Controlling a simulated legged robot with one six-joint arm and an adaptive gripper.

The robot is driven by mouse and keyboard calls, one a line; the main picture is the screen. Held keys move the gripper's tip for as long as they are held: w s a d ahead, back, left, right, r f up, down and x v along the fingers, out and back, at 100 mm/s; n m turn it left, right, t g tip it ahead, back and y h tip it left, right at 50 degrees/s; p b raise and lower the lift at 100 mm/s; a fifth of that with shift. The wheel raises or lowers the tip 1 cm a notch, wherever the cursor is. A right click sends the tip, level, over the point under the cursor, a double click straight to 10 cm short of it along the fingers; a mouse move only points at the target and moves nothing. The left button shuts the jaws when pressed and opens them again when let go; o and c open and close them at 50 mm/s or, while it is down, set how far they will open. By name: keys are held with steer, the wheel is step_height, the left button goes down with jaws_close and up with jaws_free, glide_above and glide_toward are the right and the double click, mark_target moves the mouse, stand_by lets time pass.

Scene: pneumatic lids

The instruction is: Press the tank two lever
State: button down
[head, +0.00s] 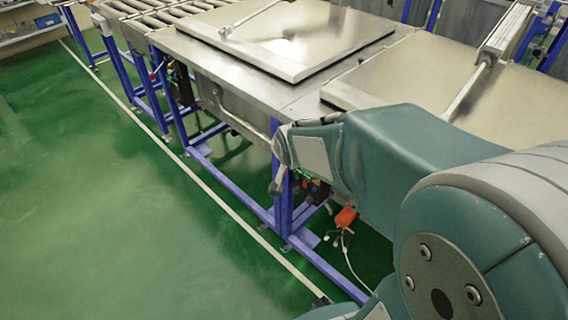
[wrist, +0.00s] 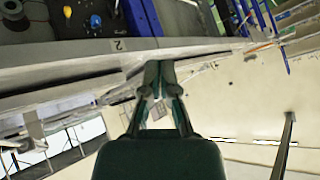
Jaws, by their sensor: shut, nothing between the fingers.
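Tank two's metal edge, marked "2" (wrist: 118,45), crosses the upper part of the wrist view. My gripper (wrist: 156,72) is shut and empty, its fingertips close to that edge; I cannot tell whether they touch it. In the head view my gripper (head: 277,184) points down beside the table's front side, by a blue leg. Dark valve fittings with small green and red parts (head: 310,187) sit under the table just right of it. I cannot make out the tank two lever clearly; my arm hides part of this area.
Two flat metal lids (head: 290,40) (head: 420,75) lie closed on the steel table. A roller conveyor (head: 150,15) runs beyond it at the back left. Blue legs and low rails (head: 235,190) border the table. The green floor at left is clear.

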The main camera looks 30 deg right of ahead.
steer(key=w+d+f+m+t, duration=0.25)
steer(key=w+d+f, duration=0.2)
steer(key=f, duration=0.25)
steer(key=w+d+f+m+t, duration=0.1)
steer(key=w+d+f+m, duration=0.35)
steer(key=f, duration=0.25)
steer(key=s+d+f+m+t, duration=0.1)
steer(key=s+f+m+t, duration=0.1)
steer(key=f+m, duration=0.2)
steer(key=s+d+f+m+t+h, duration=0.1)
steer(key=f+m, duration=0.3)
steer(key=f, duration=0.6)
steer(key=shift+s+d+t, duration=0.55)
steer(key=shift+s+d, duration=0.2)
steer(key=shift+s, duration=0.05)
steer(key=w+a, duration=0.2)
steer(key=w, duration=0.7)
steer(key=shift+w+a+f, duration=0.15)
